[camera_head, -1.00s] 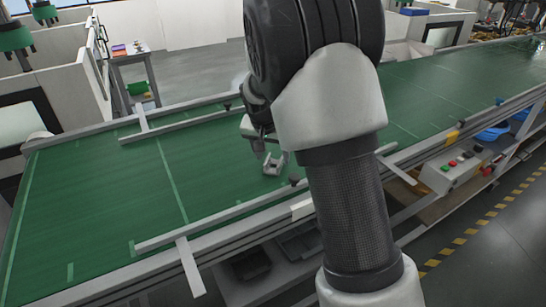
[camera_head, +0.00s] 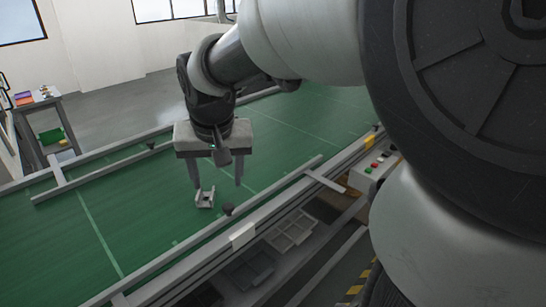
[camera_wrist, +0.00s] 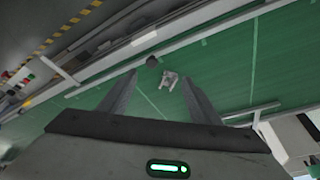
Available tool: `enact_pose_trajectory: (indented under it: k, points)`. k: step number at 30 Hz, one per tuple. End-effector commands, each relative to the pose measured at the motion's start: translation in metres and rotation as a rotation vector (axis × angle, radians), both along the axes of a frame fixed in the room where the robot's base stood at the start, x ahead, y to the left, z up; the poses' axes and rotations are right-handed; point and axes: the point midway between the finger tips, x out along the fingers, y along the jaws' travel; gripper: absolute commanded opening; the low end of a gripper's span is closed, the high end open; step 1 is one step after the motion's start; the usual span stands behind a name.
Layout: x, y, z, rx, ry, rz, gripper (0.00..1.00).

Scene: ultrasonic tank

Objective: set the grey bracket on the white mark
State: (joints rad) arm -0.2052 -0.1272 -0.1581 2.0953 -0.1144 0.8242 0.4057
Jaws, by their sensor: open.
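The small grey bracket (camera_head: 204,198) sits on the green conveyor belt, near the near-side rail. It also shows in the wrist view (camera_wrist: 169,79), ahead of the fingers. My gripper (camera_head: 216,186) is open and empty, pointing down above the belt. In the head view its left finger overlaps the bracket's top edge. In the wrist view the bracket appears between the fingertips (camera_wrist: 158,79), closer to the right one; I see no grip on it. A white rectangular patch (camera_head: 242,236) is on the near rail; I cannot tell whether it is the white mark.
Metal guide rails (camera_head: 250,203) run along the belt. Grey trays (camera_head: 291,235) lie below the near side. A control box with buttons (camera_head: 372,174) is on the right. The belt to the left is clear.

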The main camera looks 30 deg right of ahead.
Motion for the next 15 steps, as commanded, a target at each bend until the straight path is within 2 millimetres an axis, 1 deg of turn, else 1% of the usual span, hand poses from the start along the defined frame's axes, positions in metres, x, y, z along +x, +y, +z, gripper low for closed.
enact_pose_trajectory:
  k: [1,2,3,6,9,10,12,15]
  points:
    - [-0.025,0.001,0.025,0.01,-0.058,0.042,0.57]
    - [-0.04,0.001,0.027,0.008,-0.065,0.066,0.57]
    - [-0.058,0.0,0.03,0.004,-0.076,0.096,0.57]
    - [-0.101,0.0,0.03,-0.017,-0.097,0.166,0.57]
    - [-0.132,0.0,0.026,-0.042,-0.115,0.222,0.57]
    - [-0.139,0.0,0.024,-0.048,-0.119,0.235,0.57]
    - [-0.152,0.001,0.02,-0.061,-0.125,0.258,0.57]
    - [-0.162,0.001,0.017,-0.074,-0.13,0.278,0.57]
